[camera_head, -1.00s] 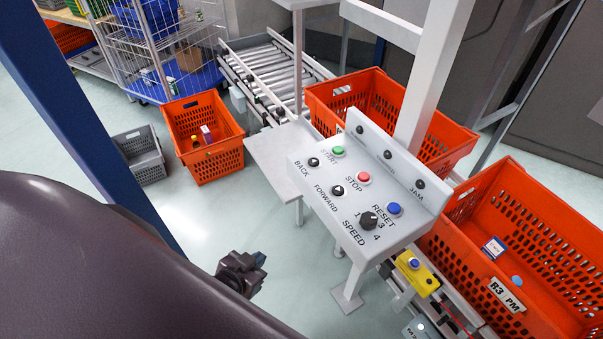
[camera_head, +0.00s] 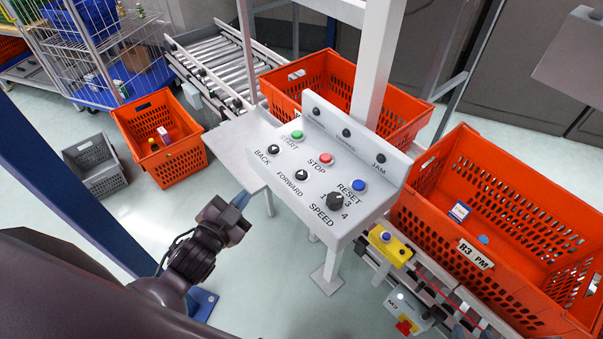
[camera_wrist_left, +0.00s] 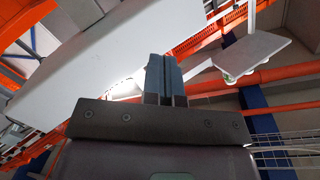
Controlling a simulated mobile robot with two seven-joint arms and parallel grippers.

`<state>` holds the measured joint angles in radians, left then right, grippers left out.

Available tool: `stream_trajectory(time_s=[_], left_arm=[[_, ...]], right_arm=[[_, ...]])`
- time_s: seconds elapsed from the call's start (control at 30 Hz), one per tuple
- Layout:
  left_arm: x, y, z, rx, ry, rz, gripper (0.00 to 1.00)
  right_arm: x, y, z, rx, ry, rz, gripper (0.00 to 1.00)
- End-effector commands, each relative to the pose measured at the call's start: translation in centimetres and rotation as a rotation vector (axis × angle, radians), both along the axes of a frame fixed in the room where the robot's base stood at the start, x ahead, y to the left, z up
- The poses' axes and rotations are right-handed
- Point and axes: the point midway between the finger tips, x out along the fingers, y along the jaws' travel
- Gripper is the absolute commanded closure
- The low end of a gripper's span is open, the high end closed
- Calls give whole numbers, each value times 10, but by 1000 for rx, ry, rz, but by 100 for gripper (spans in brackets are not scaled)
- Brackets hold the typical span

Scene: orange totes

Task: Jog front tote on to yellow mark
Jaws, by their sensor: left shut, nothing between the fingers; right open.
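The front orange tote (camera_head: 470,262), labelled "R3 PM", sits on the conveyor at the right of the head view, with a small box and a blue item inside. No yellow mark on the conveyor can be made out for certain. The white control panel (camera_head: 325,215) stands in the middle with BACK (camera_head: 274,150), FORWARD (camera_head: 302,175), START, STOP and RESET buttons and a SPEED knob (camera_head: 335,201). My left gripper (camera_head: 240,200) is shut and empty, left of and apart from the panel. Its closed fingers (camera_wrist_left: 165,78) show in the left wrist view. My right gripper is not in view.
A second orange tote (camera_head: 335,88) is behind the panel. A yellow box with a blue button (camera_head: 390,244) sits beside the conveyor. A flat plate (camera_head: 232,145) adjoins the panel's left side. An orange tote (camera_head: 160,140) and a grey crate (camera_head: 95,165) stand on the floor at left.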

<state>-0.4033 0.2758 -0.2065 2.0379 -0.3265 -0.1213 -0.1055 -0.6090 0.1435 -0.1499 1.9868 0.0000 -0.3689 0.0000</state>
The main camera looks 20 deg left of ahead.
Motion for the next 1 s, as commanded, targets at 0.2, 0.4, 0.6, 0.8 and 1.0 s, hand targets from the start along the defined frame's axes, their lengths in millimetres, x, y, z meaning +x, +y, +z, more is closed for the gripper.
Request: stream_trajectory(time_s=[0.2, 0.4, 0.6, 0.8, 1.0], left_arm=[[44, -57, 102, 495, -509, -298, 100], [39, -122, 164, 1045, -1039, -586, 100], [27, -157, 172, 1636, -1506, -852, 100], [42, -148, 161, 2246, -1811, -1092, 100], [66, -122, 164, -2125, 1490, 993, 100]], right_arm=[[4, 1, -11, 0, -5, 4, 52], [5, 2, -22, 0, -3, 6, 52], [2, 2, -35, 0, 7, 5, 52], [-5, 1, -50, 1, 28, 2, 52], [-12, 0, -60, 1, 46, -1, 52]])
